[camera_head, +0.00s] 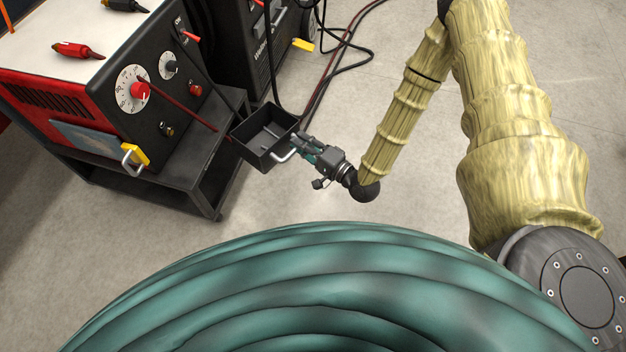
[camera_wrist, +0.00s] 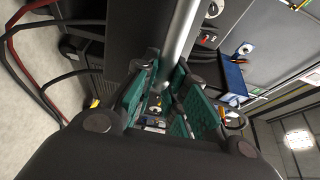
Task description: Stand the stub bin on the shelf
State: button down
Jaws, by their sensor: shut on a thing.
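The stub bin is a small black open-topped box (camera_head: 265,133) with a few grey stubs inside and a pale metal handle (camera_head: 286,155). My gripper (camera_head: 306,150) is shut on this handle, to the right of the bin. The bin looks roughly level, opening upward, at the right end of the dark shelf (camera_head: 186,163) under the red and black machine. I cannot tell whether it touches the shelf. In the wrist view the handle (camera_wrist: 182,38) runs between the green finger pads, beside the dark bin wall (camera_wrist: 130,32).
The red and black machine (camera_head: 135,100) with dials covers much of the shelf. A yellow padlock (camera_head: 134,155) hangs at its front. Cables run from it past the bin. A second black machine (camera_head: 255,45) stands behind. Grey floor (camera_head: 420,190) is clear to the right.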

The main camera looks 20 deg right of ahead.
jog(key=d+f+n+g+y+b, duration=0.3)
jog(key=f+b, duration=1.1)
jog(key=f, duration=0.5)
jog(key=n+g+y, duration=0.1)
jog(key=g+y, duration=0.1)
jog(key=shift+f+n+y, duration=0.2)
jog(key=shift+n+y, duration=0.1)
jog(key=shift+y, duration=0.1)
jog(key=f+b+x, duration=0.2)
jog(key=b+x, duration=0.4)
jog(key=x, duration=0.9)
jog(key=f+b+x, duration=0.3)
jog(key=b+x, duration=0.3)
jog(key=x, duration=0.8)
jog(key=shift+w+a, duration=0.3)
dwell(0.4)
jog(key=c, duration=1.5)
grip_release()
jog(key=shift+o, duration=0.6)
jog(key=shift+f, duration=0.1)
